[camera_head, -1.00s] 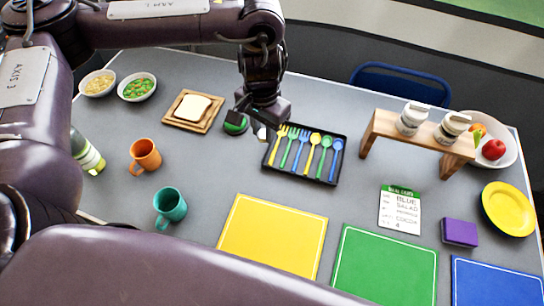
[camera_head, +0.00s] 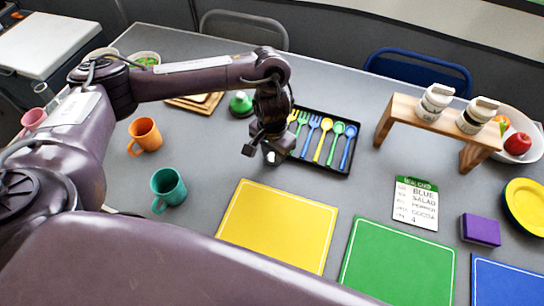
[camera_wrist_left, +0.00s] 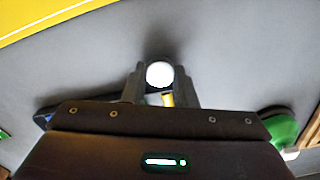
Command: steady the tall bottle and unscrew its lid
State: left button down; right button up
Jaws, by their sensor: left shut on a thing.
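My left gripper (camera_head: 268,152) is shut on a small white round thing (camera_wrist_left: 159,74), held between its fingertips. The white thing also shows at the fingertips in the head view (camera_head: 272,158). I cannot tell whether it is a lid. The gripper is near the front left corner of the black cutlery tray, above the grey table. The tall bottle is not visible now; my left arm covers the area left of the orange mug (camera_head: 145,135), where it stood. My right gripper is not in view.
The black tray (camera_head: 352,160) holds coloured cutlery. A green round thing (camera_head: 240,104) stands behind the gripper. A teal mug (camera_head: 168,188) and yellow mat (camera_head: 278,225) lie nearer. A wooden stand (camera_head: 400,108) carries two white-topped jars. Bare table lies between teal mug and tray.

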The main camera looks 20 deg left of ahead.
aim_at(272, 157)
pick_arm(q)
jog(key=shift+f, duration=0.45)
jog(key=shift+r, duration=0.1)
jog(key=c, duration=1.2)
grip_release()
jog(key=shift+o, duration=0.2)
notch_tip(272, 157, up, 12)
jog(key=p, duration=0.5)
